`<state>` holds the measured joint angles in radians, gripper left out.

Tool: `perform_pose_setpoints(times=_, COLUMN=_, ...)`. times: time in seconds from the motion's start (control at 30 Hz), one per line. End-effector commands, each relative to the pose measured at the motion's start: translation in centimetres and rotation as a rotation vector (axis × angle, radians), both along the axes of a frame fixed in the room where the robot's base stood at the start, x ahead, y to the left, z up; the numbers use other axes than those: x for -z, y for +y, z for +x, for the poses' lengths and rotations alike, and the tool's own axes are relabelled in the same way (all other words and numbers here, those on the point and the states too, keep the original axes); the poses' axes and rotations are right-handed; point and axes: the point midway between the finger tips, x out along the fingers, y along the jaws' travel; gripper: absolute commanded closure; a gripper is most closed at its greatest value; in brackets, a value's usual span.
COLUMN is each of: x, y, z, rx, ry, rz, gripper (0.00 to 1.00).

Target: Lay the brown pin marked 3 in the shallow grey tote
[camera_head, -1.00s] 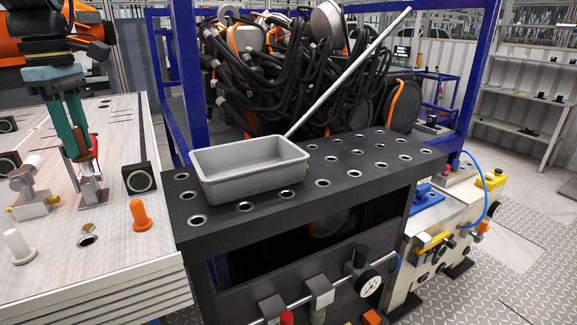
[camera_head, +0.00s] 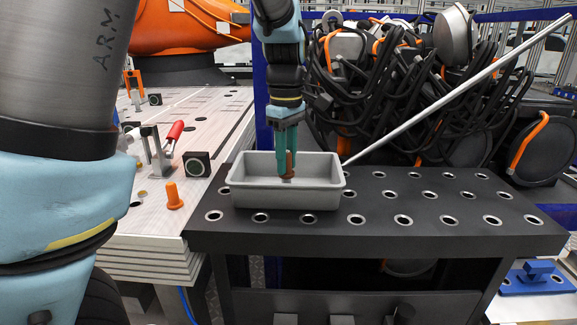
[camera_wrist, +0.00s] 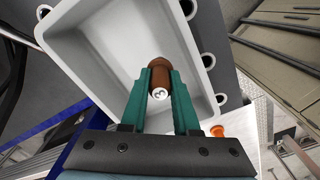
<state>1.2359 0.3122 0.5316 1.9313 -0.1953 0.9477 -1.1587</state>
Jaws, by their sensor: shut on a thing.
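The brown pin (camera_wrist: 160,76) is between the green fingers of my gripper (camera_wrist: 163,95), and a white end marked 3 faces the wrist camera. My gripper (camera_head: 286,160) is shut on the pin. The pin also shows in the head view (camera_head: 290,165), upright. The shallow grey tote (camera_head: 285,199) stands on the dark perforated bench. Its rim surrounds the pin in the wrist view, where the tote wall (camera_wrist: 50,52) runs along the left. The fingertips and the pin are over the tote's inside.
The dark bench top (camera_head: 380,228) with metal-ringed holes is clear to the right of the tote. An orange pin (camera_head: 174,196) stands on the pale table at left. A white rod (camera_head: 450,90) slants up behind the tote near black cables.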

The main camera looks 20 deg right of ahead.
Motion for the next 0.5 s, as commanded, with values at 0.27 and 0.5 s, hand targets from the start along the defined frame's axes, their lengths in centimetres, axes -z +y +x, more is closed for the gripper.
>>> perform_pose_setpoints(times=0.27, x=2.2, y=0.0, z=0.0, rx=0.001, ry=0.0, rz=0.0, gripper=1.0)
perform_pose_setpoints(times=0.5, x=2.4, y=0.0, z=0.0, rx=0.001, ry=0.0, rz=0.0, gripper=1.0)
